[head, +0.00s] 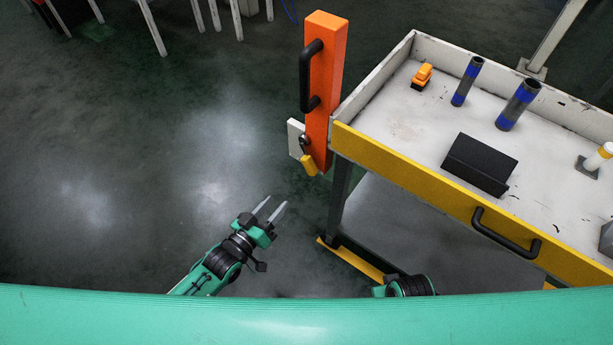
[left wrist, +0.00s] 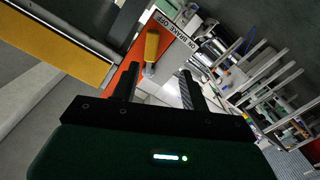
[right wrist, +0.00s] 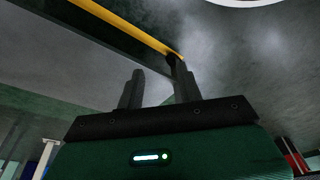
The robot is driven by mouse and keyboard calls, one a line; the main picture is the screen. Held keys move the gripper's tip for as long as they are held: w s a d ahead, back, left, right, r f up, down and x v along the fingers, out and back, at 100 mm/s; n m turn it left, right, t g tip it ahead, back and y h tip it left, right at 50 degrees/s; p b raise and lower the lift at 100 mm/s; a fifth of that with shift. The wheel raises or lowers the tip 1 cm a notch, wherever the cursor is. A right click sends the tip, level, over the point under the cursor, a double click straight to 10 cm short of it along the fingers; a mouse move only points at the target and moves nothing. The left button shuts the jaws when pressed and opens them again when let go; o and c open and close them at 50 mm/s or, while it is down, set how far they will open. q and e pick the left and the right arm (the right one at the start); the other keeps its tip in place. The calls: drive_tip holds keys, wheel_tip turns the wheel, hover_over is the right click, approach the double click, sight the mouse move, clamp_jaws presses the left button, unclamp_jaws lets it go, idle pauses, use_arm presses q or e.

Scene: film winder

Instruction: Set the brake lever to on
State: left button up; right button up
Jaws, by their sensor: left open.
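The brake lever (head: 309,166) has a yellow handle and sits at the near end of the orange post (head: 324,90), beside a white plate (head: 295,139). In the left wrist view the yellow handle (left wrist: 152,45) stands beside the label (left wrist: 178,29), which reads ON BRAKE OFF. I cannot tell which setting it is on. My left gripper (head: 276,209) is open and empty, below and left of the lever in the head view. In its wrist view the lever shows beyond and between the fingers, apart from them. My right gripper (right wrist: 158,68) is open and empty; its fingers are hidden in the head view.
A cart (head: 400,165) with a yellow front edge and a black handle (head: 505,233) stands at the right. Its top holds a black block (head: 479,164), two dark cylinders with blue bands and a small orange item (head: 422,77). The floor left of the post is clear.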

sight(307, 169)
use_arm(q)
drive_tip(key=shift+h, duration=0.3)
drive_tip(key=x, duration=0.4)
drive_tip(key=r+x, duration=0.1)
drive_tip(key=x, duration=0.9)
drive_tip(key=shift+s+d+r+b, duration=0.15)
drive_tip(key=shift+s+b, duration=0.05)
drive_tip(key=shift+b, duration=0.1)
drive_tip(key=shift+w, duration=0.1)
use_arm(e)
wheel_tip(307, 169, up, 2)
drive_tip(key=shift+w+r, duration=0.15)
use_arm(q)
clamp_jaws()
